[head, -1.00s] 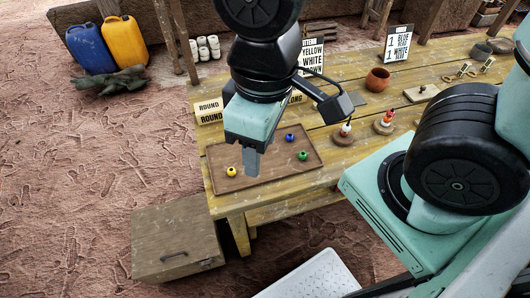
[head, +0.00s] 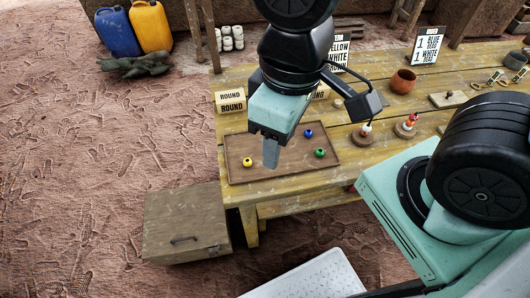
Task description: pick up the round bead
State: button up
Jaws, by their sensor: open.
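Several small beads lie apart on a brown tray (head: 240,142) at the near left end of the table: a yellow bead (head: 247,162) at left, a blue bead (head: 308,133) at the back, a green bead (head: 320,153) at right. All look roundish at this size; I cannot tell their shapes apart. My gripper (head: 270,160) points down over the tray, between the yellow bead and the other two, nearer the yellow one. Its fingers are seen edge-on, with no bead visible in them. The gripper may hide part of the tray behind it.
A "ROUND" label block (head: 230,102) stands behind the tray. Pegs with stacked beads (head: 405,125), a clay pot (head: 403,81) and sign cards (head: 427,45) stand farther right. A wooden box (head: 185,222) sits on the ground in front of the table.

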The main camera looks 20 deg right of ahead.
aim_at(247, 162)
jog(key=j+z, duration=1)
